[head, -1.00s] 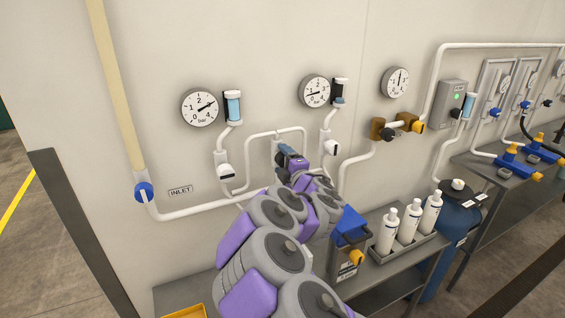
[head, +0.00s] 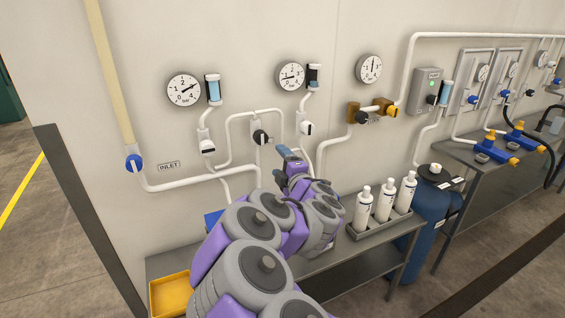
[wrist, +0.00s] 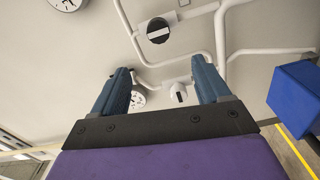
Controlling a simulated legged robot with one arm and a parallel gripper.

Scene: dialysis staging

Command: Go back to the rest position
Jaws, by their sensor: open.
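My gripper (head: 287,153) is raised in front of the wall in the head view, above the grey bench. In the wrist view its two blue fingers stand wide apart (wrist: 160,68) with nothing between them. A valve with a dark round knob (head: 260,137) is on the white pipework just left of the gripper, apart from it in the head view. A dark-knobbed valve (wrist: 157,30) also shows beyond the fingers in the wrist view. My arm hides part of the bench and pipes.
A yellow tray (head: 172,296) and white bottles (head: 384,203) in a rack are on the bench (head: 356,262). A blue tank (head: 432,214) stands at the right. Gauges (head: 184,90) and pipes line the wall. A blue box (wrist: 298,90) shows in the wrist view. Open floor lies left.

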